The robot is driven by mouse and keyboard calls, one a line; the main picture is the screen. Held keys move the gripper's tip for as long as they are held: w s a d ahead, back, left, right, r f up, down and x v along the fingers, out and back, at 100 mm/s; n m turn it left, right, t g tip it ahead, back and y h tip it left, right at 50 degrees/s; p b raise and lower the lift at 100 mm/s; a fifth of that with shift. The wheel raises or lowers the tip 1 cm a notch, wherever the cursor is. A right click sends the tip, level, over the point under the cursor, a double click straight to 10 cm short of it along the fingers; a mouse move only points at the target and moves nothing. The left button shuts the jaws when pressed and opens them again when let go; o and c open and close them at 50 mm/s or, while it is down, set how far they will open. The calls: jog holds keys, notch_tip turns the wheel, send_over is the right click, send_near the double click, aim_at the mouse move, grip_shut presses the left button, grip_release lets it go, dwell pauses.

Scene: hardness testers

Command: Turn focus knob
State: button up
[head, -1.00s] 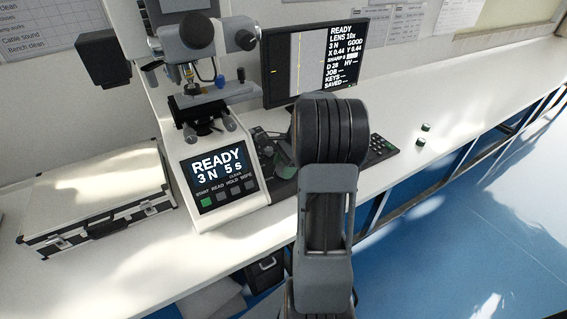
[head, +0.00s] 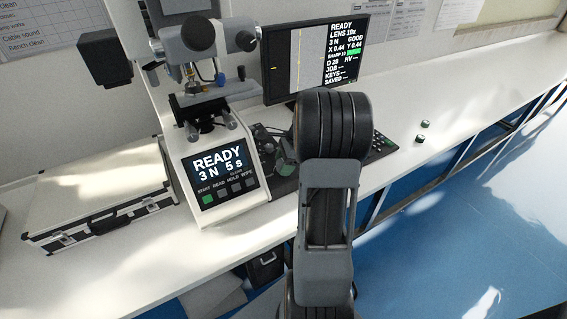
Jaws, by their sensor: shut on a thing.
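The hardness tester (head: 176,168) stands on the bench, its front panel reading READY, 3 N, 5 s. My gripper (head: 268,143) is at the right side of the tester's base, partly hidden behind my own arm. It is shut at the focus knob there; the knob itself is mostly covered by the gripper, and its outline is hard to make out. The monitor (head: 313,60) behind shows READY, LENS 10x, GOOD and a SHARP line with a green bar. Its grey picture area has thin vertical lines with yellow marks.
A silver case (head: 95,190) lies left of the tester. A dark keyboard (head: 383,146) lies right of my arm, partly covered by it. The bench (head: 470,85) is clear toward the far right.

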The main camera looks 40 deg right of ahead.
jog(key=o, duration=0.9)
jog(key=p+v, duration=0.1)
jog(key=v, duration=1.3)
jog(key=shift+f, duration=0.1)
